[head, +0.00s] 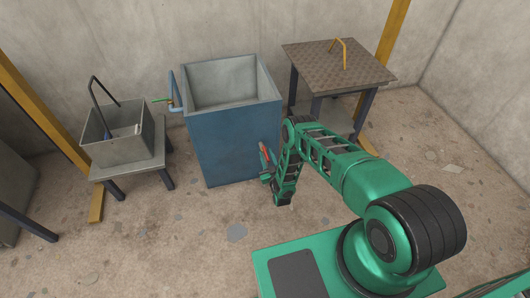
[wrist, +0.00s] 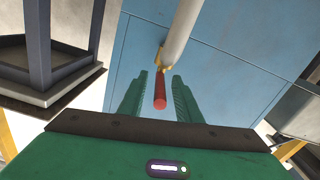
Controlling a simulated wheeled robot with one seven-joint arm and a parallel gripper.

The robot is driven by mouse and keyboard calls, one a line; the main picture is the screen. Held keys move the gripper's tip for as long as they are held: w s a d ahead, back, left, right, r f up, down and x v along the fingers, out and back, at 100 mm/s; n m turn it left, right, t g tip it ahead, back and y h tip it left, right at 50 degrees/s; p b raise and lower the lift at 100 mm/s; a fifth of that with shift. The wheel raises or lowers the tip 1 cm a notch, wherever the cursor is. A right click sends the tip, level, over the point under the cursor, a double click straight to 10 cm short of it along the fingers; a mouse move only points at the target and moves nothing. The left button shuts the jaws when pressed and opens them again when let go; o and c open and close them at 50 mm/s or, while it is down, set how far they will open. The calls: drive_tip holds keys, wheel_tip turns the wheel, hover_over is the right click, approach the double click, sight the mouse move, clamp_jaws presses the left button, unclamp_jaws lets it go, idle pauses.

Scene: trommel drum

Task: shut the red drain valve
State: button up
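The red drain valve handle (wrist: 160,88) shows in the wrist view as a short red lever below a brass valve body (wrist: 161,63) on a pale pipe (wrist: 184,30). My gripper (wrist: 160,76) is open, with one green finger on each side of the lever and a visible gap on both sides. Whether the lever lies at finger depth is hard to tell. In the head view a small red piece (head: 265,151) shows by my gripper, in front of the blue tank (head: 228,145). My arm hides the valve body and pipe there.
A green-handled valve (head: 163,100) sits on a pipe at the tank's left. A grey bin (head: 117,150) stands on a low stand at the left. A table (head: 320,62) with a yellow bent handle (head: 343,48) stands behind right.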

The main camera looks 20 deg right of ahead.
sight(265, 150)
drive_tip(key=shift+w, duration=1.55)
clamp_jaws()
drive_tip(key=shift+a, duration=0.15)
